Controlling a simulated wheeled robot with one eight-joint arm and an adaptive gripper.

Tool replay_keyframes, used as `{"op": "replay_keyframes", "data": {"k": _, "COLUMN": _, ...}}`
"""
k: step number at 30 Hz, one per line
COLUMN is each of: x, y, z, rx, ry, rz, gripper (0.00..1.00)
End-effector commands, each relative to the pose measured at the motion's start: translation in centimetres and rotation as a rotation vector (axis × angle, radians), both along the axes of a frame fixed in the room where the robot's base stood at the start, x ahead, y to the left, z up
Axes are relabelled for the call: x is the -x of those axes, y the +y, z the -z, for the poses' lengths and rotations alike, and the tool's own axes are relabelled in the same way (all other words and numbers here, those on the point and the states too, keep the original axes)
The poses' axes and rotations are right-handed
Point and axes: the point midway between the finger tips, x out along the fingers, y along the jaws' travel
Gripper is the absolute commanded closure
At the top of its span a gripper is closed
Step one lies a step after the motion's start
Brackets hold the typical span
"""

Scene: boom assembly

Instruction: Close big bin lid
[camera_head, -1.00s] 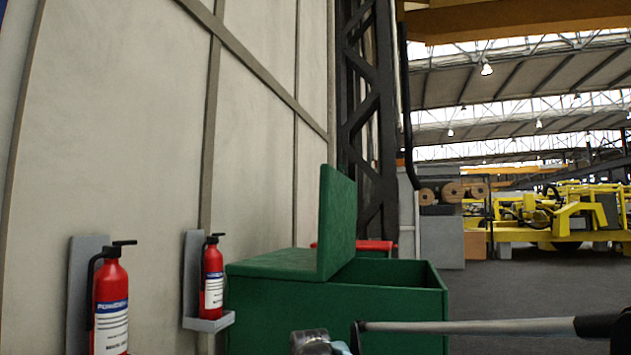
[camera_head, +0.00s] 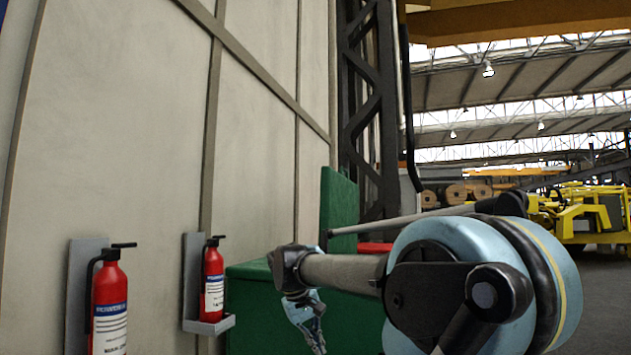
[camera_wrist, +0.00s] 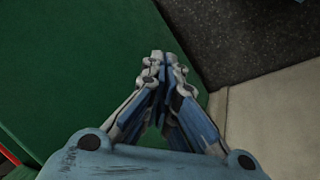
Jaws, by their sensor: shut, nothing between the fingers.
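The big green bin (camera_head: 255,318) stands against the wall, with its lid (camera_head: 340,205) raised and standing upright. My arm now hides the bin's open right part and the lower part of the lid. My gripper (camera_head: 317,342) is in front of the bin, pointing down, shut and empty. In the wrist view its fingertips (camera_wrist: 162,62) are together beside a green surface of the bin (camera_wrist: 75,55). Whether they touch it, I cannot tell.
Two red fire extinguishers (camera_head: 109,305) (camera_head: 213,285) hang on the pale wall at left. A red object (camera_head: 374,248) shows behind the bin. A yellow machine (camera_head: 585,215) stands far back right. Dark floor (camera_wrist: 235,45) shows beside the bin in the wrist view.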

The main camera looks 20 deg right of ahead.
Motion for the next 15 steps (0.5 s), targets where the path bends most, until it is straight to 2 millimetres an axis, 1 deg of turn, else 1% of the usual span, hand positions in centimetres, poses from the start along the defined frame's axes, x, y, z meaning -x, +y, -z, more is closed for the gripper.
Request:
{"op": "replay_keyframes", "data": {"k": 1, "x": -1.8, "y": -0.5, "z": -2.4, "rx": 0.044, "ry": 0.004, "rz": -0.005, "gripper": 1.00}}
{"op": "replay_keyframes", "data": {"k": 2, "x": -2.6, "y": -0.9, "z": -3.7, "rx": 0.071, "ry": 0.006, "rz": -0.008, "gripper": 1.00}}
{"op": "replay_keyframes", "data": {"k": 3, "x": -3.8, "y": -1.4, "z": -5.5, "rx": 0.107, "ry": 0.009, "rz": -0.011, "gripper": 1.00}}
{"op": "replay_keyframes", "data": {"k": 5, "x": -5.7, "y": -2.0, "z": -8.1, "rx": 0.161, "ry": 0.011, "rz": -0.015, "gripper": 1.00}}
{"op": "replay_keyframes", "data": {"k": 6, "x": -6.9, "y": -2.4, "z": -9.9, "rx": 0.197, "ry": 0.013, "rz": -0.017, "gripper": 1.00}}
{"op": "replay_keyframes", "data": {"k": 8, "x": -8.8, "y": -2.9, "z": -12.5, "rx": 0.252, "ry": 0.015, "rz": -0.019, "gripper": 1.00}}
{"op": "replay_keyframes", "data": {"k": 9, "x": -10.0, "y": -3.1, "z": -14.2, "rx": 0.287, "ry": 0.015, "rz": -0.021, "gripper": 1.00}}
{"op": "replay_keyframes", "data": {"k": 11, "x": -11.9, "y": -3.5, "z": -16.8, "rx": 0.341, "ry": 0.014, "rz": -0.024, "gripper": 1.00}}
{"op": "replay_keyframes", "data": {"k": 12, "x": -13.2, "y": -3.7, "z": -18.5, "rx": 0.378, "ry": 0.015, "rz": -0.024, "gripper": 1.00}}
{"op": "replay_keyframes", "data": {"k": 14, "x": -15.0, "y": -3.9, "z": -21.0, "rx": 0.432, "ry": 0.013, "rz": -0.026, "gripper": 1.00}}
{"op": "replay_keyframes", "data": {"k": 15, "x": -16.3, "y": -4.0, "z": -22.7, "rx": 0.467, "ry": 0.011, "rz": -0.026, "gripper": 1.00}}
